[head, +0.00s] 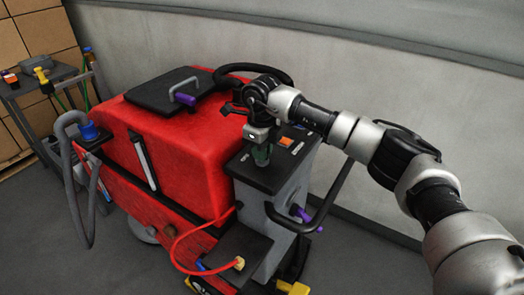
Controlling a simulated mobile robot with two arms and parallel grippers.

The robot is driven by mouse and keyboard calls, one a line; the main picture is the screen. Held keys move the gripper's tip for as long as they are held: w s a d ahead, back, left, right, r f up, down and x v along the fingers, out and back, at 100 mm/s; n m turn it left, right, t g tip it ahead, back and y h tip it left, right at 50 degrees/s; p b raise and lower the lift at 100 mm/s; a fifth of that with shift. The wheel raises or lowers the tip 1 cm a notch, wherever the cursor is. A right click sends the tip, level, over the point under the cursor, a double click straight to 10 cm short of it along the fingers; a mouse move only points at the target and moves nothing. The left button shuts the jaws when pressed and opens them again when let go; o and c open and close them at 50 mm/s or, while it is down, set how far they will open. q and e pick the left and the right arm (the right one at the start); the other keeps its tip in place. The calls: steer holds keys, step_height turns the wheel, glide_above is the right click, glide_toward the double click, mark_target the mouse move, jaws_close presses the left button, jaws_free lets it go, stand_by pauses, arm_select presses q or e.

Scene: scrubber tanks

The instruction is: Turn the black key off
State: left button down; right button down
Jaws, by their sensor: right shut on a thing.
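The red scrubber (185,135) fills the middle of the head view. Its dark control panel (265,177) tops a grey column at the machine's right end. My right gripper (262,158) reaches in from the right and points down onto this panel. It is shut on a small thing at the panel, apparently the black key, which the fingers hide. I cannot tell which way the key is turned. An orange-red switch or label (285,142) sits on the panel just right of the fingers. My left gripper is not in view.
A black handlebar (312,222) with a purple grip juts from the column. A red cable (180,245) hangs in front. A grey hose (77,200) and a small cart (42,80) stand at left. A pale wall is behind; grey floor is open in front.

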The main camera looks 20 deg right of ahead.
steer(key=shift+r, duration=0.1)
steer(key=c, duration=1.1)
jaws_free()
steer(key=shift+c, duration=0.2)
step_height(320, 180, up, 11)
steer(key=b, duration=0.3)
steer(key=shift+f, duration=0.2)
